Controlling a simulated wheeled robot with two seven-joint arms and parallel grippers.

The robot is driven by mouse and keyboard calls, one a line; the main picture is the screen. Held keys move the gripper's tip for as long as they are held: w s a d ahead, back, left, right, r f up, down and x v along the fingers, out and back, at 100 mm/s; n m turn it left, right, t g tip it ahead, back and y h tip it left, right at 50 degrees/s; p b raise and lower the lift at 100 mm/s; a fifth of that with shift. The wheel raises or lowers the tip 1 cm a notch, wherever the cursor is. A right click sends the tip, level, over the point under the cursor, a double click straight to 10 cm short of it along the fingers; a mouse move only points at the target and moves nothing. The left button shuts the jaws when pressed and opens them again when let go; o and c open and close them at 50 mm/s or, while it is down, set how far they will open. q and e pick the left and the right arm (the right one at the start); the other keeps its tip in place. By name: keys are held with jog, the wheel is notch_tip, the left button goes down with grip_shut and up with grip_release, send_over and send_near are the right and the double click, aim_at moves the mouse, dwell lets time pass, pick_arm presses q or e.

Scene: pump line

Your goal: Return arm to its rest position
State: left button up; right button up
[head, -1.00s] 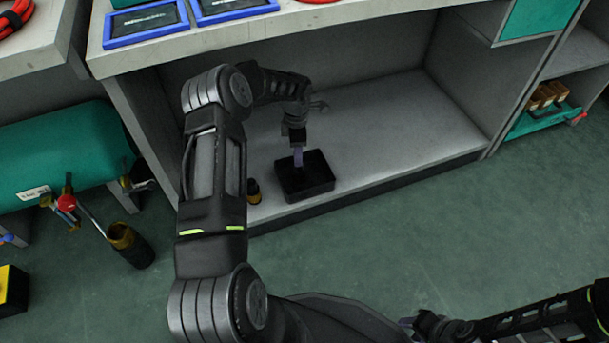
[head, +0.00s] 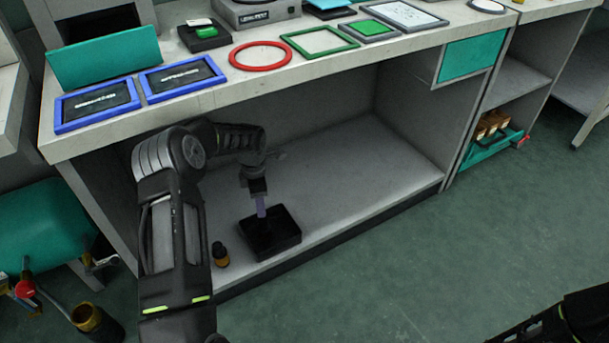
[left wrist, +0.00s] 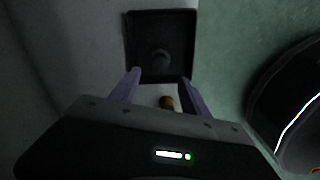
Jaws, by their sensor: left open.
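My left arm reaches into the open lower bay of the bench. My left gripper (head: 261,208) points down, open and empty, just above the black tray (head: 287,233) on the bay's shelf. In the left wrist view the gripper's two fingers (left wrist: 162,88) stand apart, with the tray (left wrist: 185,22) beyond them. A dark round piece (left wrist: 161,60) sits in the tray. A small dark bottle with an orange band (head: 221,256) stands left of the tray; it also shows between the fingers (left wrist: 167,102). My right gripper is out of view.
The benchtop above the arm holds blue frames (head: 184,76), a red ring (head: 260,55) and a green frame (head: 320,41). A teal tank (head: 40,228) stands at left. The shelf right of the tray and the floor are clear.

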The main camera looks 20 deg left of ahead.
pick_arm(q)
jog(key=shift+w+m, duration=0.15)
jog(key=shift+m, duration=0.35)
jog(key=s+d+f+m+t+h, duration=0.15)
jog(key=d+f+m, duration=0.25)
jog(key=d+m, duration=0.5)
jog(key=s+d+f+m+t+h, duration=0.15)
jog(key=d+f+m, duration=0.35)
jog(key=d, duration=0.5)
jog(key=s+d+m+g, duration=0.1)
jog(key=s+d+m, duration=0.3)
jog(key=s+d, duration=0.55)
jog(key=s+d+m, duration=0.4)
jog(key=s+d, duration=0.1)
jog(key=s, duration=0.9)
notch_tip(320, 180, up, 34)
jog(key=s+d+m+g+h+p, duration=0.1)
jog(key=s+d+p, duration=0.1)
jog(key=p, duration=3.1)
jog(key=shift+s+d+f+p, duration=0.2)
jog(key=shift+d+f+p, duration=0.05)
jog(key=shift+d+p, duration=0.1)
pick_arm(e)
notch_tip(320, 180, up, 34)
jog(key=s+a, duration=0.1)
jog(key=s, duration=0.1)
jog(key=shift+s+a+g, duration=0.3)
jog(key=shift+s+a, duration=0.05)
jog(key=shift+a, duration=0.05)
